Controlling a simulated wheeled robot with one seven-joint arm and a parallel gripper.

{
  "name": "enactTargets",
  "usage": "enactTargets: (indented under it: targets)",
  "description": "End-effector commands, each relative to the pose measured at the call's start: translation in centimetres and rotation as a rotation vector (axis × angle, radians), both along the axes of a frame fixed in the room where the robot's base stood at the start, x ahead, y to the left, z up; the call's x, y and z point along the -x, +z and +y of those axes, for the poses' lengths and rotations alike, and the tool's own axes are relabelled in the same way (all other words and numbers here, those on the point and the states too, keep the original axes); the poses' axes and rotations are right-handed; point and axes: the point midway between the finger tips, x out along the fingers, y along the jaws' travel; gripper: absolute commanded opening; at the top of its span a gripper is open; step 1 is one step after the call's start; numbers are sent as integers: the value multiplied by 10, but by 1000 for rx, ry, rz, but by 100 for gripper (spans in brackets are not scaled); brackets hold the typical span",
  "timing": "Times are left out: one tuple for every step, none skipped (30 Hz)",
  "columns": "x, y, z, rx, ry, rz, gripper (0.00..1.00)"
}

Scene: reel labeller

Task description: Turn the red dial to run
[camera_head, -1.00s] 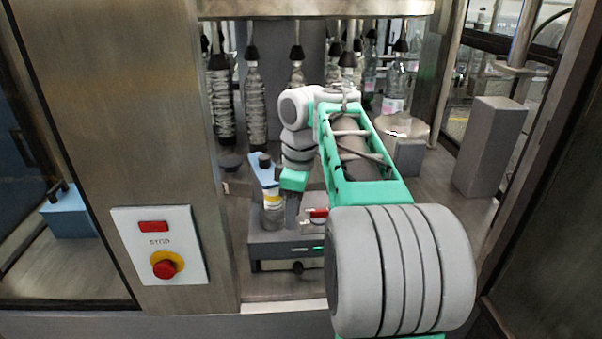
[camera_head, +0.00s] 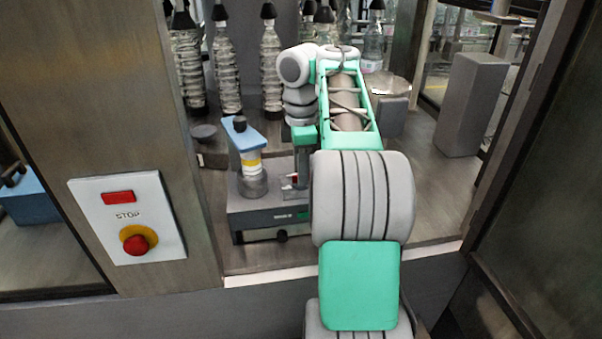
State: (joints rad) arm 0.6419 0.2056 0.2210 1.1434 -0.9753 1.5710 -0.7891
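The labeller (camera_head: 262,221) is a low grey box inside the machine bay, with a white bottle with a yellow band (camera_head: 252,168) and a blue arm standing on its left part. A small bit of red shows on its top right, which looks like the red dial (camera_head: 292,177); most of it is hidden. My gripper (camera_head: 302,180) points down right at this red part, in front of or over it. Whether its fingers touch the dial, and whether they are open or shut, I cannot tell. The dial's marks are too small to read.
A white panel (camera_head: 103,209) with a red STOP button (camera_head: 137,243) is on the steel post at left. A grey block (camera_head: 470,104) stands at right. Bare deck lies right of my arm.

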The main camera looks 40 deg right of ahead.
Motion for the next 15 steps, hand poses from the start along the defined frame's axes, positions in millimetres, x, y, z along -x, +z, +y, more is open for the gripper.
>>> enactTargets:
  targets:
    - [0, 1, 0, 0, -1, 0, 34]
    - [0, 1, 0, 0, -1, 0, 33]
    - [0, 1, 0, 0, -1, 0, 30]
    - [0, 1, 0, 0, -1, 0, 27]
    - [0, 0, 0, 0, -1, 0, 25]
    - [0, 0, 0, 0, -1, 0, 21]
    - [0, 0, 0, 0, -1, 1, 19]
    - [0, 0, 0, 0, -2, 1, 16]
    - [0, 0, 0, 0, -2, 1, 13]
    - [0, 0, 0, 0, -2, 1, 11]
    - [0, 0, 0, 0, -2, 1, 8]
    - [0, 0, 0, 0, -2, 1, 5]
    - [0, 0, 0, 0, -2, 1, 3]
    - [0, 0, 0, 0, -2, 1, 0]
    - [0, 0, 0, 0, -2, 1, 0]
